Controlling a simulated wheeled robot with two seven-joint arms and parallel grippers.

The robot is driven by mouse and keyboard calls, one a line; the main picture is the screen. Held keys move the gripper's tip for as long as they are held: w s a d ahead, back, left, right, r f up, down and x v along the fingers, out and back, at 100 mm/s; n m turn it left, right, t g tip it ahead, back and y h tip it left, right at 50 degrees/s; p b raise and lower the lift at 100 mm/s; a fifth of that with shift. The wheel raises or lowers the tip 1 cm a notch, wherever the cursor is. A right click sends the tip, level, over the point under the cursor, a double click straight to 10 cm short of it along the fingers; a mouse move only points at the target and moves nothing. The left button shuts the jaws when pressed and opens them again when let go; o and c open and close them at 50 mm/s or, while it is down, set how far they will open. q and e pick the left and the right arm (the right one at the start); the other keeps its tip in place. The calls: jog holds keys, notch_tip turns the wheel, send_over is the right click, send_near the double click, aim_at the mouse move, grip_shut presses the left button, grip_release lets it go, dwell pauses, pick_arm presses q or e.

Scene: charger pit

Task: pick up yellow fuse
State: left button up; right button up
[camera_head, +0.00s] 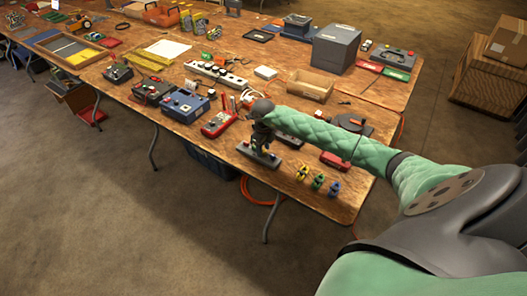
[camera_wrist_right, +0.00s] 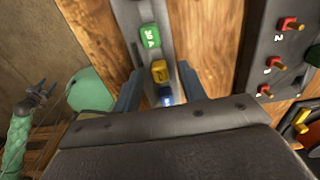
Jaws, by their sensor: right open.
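My right gripper (camera_head: 262,138) is low over a grey fuse strip (camera_head: 259,158) near the table's front edge. In the right wrist view, the strip (camera_wrist_right: 137,10) carries a green fuse (camera_wrist_right: 150,36), the yellow fuse (camera_wrist_right: 159,71) and a blue fuse (camera_wrist_right: 166,96) in a row. The open fingers of my right gripper (camera_wrist_right: 158,80) stand on both sides of the strip, around the yellow and blue fuses; I cannot tell whether they touch. A green sleeve with a dark gripper (camera_wrist_right: 38,92) at the left of the wrist view seems to be my left arm.
Small yellow (camera_head: 302,172), green (camera_head: 317,181) and blue (camera_head: 334,188) pieces stand on the table (camera_head: 276,182) to the right of the strip. A red meter (camera_head: 219,124) lies to its left. In the wrist view, a panel with red terminals (camera_wrist_right: 262,55) is at right.

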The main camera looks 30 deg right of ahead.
jog(key=shift+f, duration=0.1)
grip_shut()
dwell(0.3)
